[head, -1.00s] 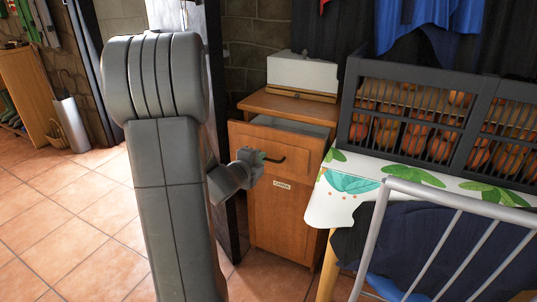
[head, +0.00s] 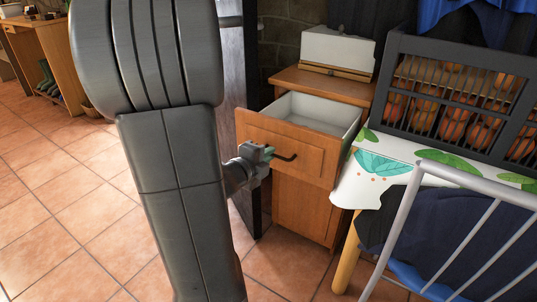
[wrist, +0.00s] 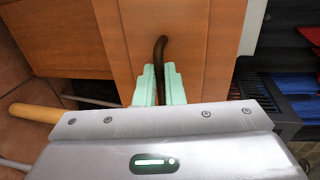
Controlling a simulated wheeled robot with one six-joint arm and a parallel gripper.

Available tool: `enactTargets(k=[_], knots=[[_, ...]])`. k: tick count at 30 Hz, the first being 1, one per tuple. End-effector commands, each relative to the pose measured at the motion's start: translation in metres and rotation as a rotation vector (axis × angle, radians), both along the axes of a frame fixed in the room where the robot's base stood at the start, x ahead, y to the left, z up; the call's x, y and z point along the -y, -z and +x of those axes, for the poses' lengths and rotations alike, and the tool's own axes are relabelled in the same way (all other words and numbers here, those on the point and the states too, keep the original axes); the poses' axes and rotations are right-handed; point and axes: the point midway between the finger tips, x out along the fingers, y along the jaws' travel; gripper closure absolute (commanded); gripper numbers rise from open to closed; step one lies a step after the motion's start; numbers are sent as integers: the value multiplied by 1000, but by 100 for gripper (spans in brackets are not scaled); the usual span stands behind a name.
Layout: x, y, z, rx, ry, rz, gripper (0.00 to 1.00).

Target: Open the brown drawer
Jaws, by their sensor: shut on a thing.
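The brown drawer (head: 300,143) is the top drawer of a small wooden cabinet (head: 304,213). It stands well out from the cabinet, and its pale, empty-looking inside shows. Its front has a dark curved handle (head: 288,157). My gripper (head: 268,153) is at the drawer front, shut on the handle. In the wrist view the green fingertips (wrist: 159,88) close on the dark handle (wrist: 160,55) from both sides, in front of the wooden drawer front (wrist: 199,30).
A table with a leaf-patterned cloth (head: 388,172) stands close to the drawer's right, bearing a dark crate (head: 390,110) of round orange-brown produce. A metal-framed chair (head: 405,215) is at the front right. A white box (head: 337,50) sits on the cabinet. Tiled floor lies open at left.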

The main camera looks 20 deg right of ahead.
Motion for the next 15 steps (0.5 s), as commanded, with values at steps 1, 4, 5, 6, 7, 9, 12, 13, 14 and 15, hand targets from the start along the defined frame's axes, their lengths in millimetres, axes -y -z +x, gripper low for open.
enactTargets(k=[1,4,5,6,7,9,12,13,14,15], knots=[[0,1,-1,-2,2,1,100],[0,1,-1,-2,2,1,89],[0,1,-1,-2,2,1,83],[0,1,-1,-2,2,1,76],[0,1,0,-1,1,1,70],[0,1,0,-1,1,1,70],[0,0,0,-1,1,1,70],[0,0,0,-1,1,1,70],[0,0,0,-1,1,1,70],[0,0,0,-1,0,1,70]])
